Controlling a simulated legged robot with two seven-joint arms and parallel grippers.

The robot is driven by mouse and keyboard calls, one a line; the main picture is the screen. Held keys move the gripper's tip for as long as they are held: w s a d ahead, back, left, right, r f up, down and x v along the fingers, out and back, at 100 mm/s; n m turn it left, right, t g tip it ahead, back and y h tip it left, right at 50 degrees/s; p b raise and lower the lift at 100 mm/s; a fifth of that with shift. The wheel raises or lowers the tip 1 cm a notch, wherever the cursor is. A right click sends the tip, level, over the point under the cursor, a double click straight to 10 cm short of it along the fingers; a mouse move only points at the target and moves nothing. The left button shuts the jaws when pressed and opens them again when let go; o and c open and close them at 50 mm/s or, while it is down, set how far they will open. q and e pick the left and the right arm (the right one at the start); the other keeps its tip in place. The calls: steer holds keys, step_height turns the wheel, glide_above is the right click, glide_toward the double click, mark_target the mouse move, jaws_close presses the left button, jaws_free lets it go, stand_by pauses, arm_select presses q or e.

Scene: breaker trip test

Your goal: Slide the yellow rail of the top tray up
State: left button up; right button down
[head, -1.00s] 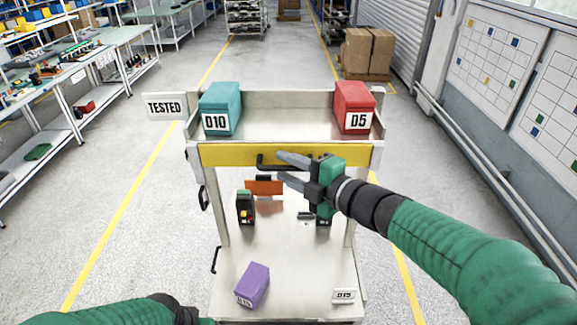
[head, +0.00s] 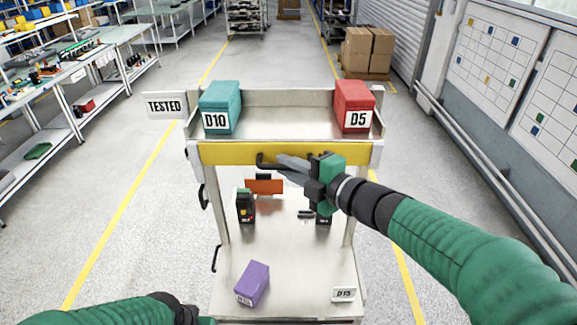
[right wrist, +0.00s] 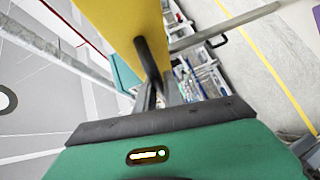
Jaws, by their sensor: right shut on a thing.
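The yellow rail (head: 230,154) runs across the front of the cart's top tray (head: 285,125). A black handle (head: 262,161) is fixed on it. My right gripper (head: 282,164) is shut on this handle, just in front of the rail. In the right wrist view, the handle (right wrist: 147,57) runs from the yellow rail (right wrist: 115,25) down between the fingers (right wrist: 158,92). The fingers hide part of the handle in the head view. My left forearm shows at the bottom left, and its gripper is out of the picture.
A teal D10 box (head: 220,106) and a red D5 box (head: 353,106) stand on the top tray. A TESTED sign (head: 166,106) sticks out left. On the lower shelf are a purple box (head: 252,284), a D15 card (head: 343,294) and a black breaker (head: 245,207).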

mark_target(289, 145)
steer(key=shift+f, duration=0.2)
stand_by(0.5)
step_height(289, 145, up, 6)
steer(key=p, duration=0.3)
steer(key=shift+p, duration=0.3)
steer(key=shift+f, duration=0.1)
steer(key=c, duration=1.5)
jaws_free()
steer(key=shift+o, duration=0.2)
